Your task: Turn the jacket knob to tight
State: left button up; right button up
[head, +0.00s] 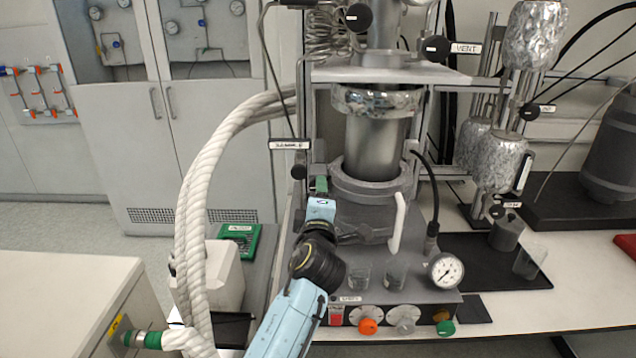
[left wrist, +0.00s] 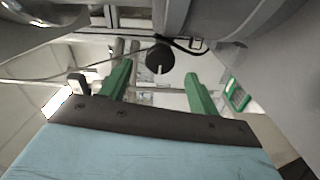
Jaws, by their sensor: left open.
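My left gripper (head: 321,184) reaches up at the reactor's left side. In the left wrist view its green fingers (left wrist: 158,70) are apart, with nothing between them. A round black knob with a short white mark (left wrist: 160,58) shows between and just beyond the fingertips, not visibly touched. In the head view a black knob (head: 299,172) hangs under a small label (head: 290,144), just left of the fingertips, and is probably the same one. I cannot read the label surely, so I cannot tell if this is the jacket knob. My right gripper is not in view.
The steel reactor vessel (head: 376,145) stands right of my gripper. Thick white hoses (head: 200,190) curve down on the left. Other black knobs (head: 359,17) sit higher up. Beakers (head: 396,272) and a pressure gauge (head: 446,270) stand on the base in front.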

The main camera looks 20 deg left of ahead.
pick_arm(q)
jog(key=shift+p+x, duration=0.35)
jog(key=shift+x, duration=2.8)
jog(key=shift+s, duration=0.1)
jog(key=c, duration=1)
jog(key=shift+o, duration=0.2)
jog(key=shift+f+m+b, duration=0.2)
jog(key=shift+m+b, duration=0.7)
jog(key=shift+b, duration=0.3)
jog(key=shift+m+b, duration=0.55)
jog(key=shift+m, duration=0.15)
jog(key=shift+r+m, duration=0.1)
jog(key=shift+m, duration=0.4)
jog(key=o, duration=1)
jog(key=shift+c, duration=0.2)
